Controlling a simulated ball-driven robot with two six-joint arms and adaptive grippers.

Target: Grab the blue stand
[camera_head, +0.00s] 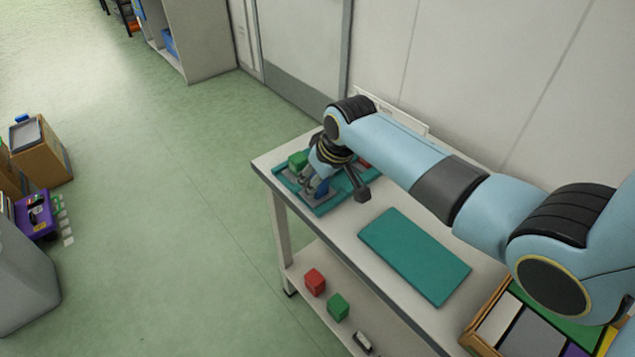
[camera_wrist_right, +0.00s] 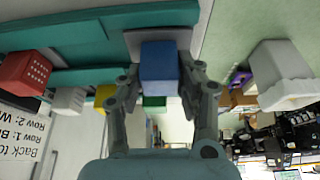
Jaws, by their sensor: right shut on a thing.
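The blue stand shows as a plain blue block in the right wrist view (camera_wrist_right: 160,66), between the two fingers of my right gripper (camera_wrist_right: 158,82). The fingers are shut on its sides. In the head view a small part of the blue stand (camera_head: 322,188) shows at the fingers of my right gripper (camera_head: 315,184), over the near part of the teal tray (camera_head: 326,207). My right arm and wrist hide much of the tray. Whether the stand touches the tray is hard to tell. My left gripper is not in view.
A green block (camera_head: 298,158) and a red one (camera_head: 365,163) are near the gripper. A flat teal mat (camera_head: 415,255) lies on the table. A wooden box (camera_head: 480,328) stands at the right end. Red (camera_head: 315,282) and green (camera_head: 338,307) cubes lie on the lower shelf.

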